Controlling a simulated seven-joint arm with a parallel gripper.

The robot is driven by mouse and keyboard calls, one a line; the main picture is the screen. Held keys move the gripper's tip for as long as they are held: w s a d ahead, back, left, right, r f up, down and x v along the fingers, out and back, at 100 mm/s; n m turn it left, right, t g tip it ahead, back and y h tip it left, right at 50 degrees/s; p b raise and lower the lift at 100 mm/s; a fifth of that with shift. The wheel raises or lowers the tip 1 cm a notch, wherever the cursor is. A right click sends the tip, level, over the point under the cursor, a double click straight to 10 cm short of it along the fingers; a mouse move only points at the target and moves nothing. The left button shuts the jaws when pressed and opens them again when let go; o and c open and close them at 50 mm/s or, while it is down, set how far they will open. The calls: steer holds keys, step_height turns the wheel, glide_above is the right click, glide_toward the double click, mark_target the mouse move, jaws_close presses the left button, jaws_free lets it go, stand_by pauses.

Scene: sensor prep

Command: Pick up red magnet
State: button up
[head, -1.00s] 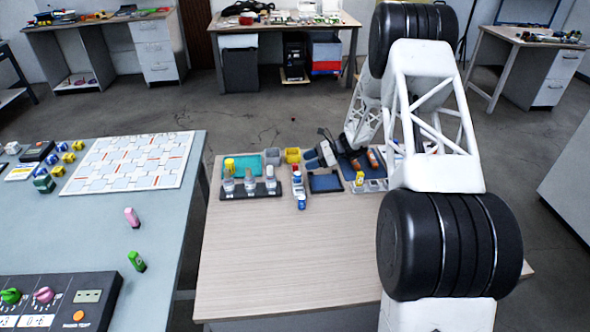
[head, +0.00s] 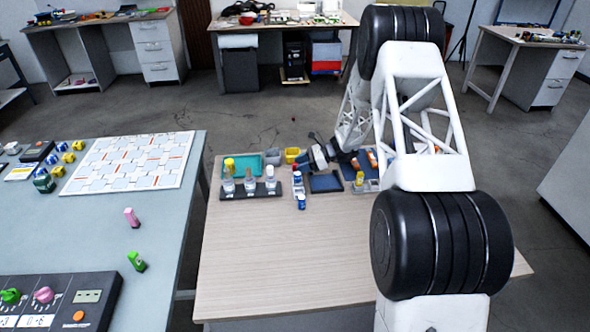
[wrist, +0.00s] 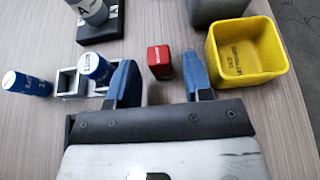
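The red magnet (wrist: 159,60), a small red block with white lettering, stands on the wooden table in the wrist view. In the head view a small red spot (head: 295,167) beside my gripper appears to be it. My gripper (wrist: 158,74) is open, with one blue finger to the left and one to the right of the magnet. The magnet lies near the fingertips, and a gap shows on both sides. In the head view my gripper (head: 306,164) is low over the table's back part; its fingertips are too small to make out.
A yellow bin (wrist: 245,88) stands close to the right finger. A blue-and-white bottle (wrist: 95,68) in a grey holder is close to the left finger, with another bottle (wrist: 27,84) farther left. A black rack (head: 238,192) holds several bottles. The table's front is clear.

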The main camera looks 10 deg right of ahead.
jaws_close()
steer(key=shift+r, duration=0.1)
step_height(320, 180, up, 10)
stand_by(0.8)
stand_by(1.1)
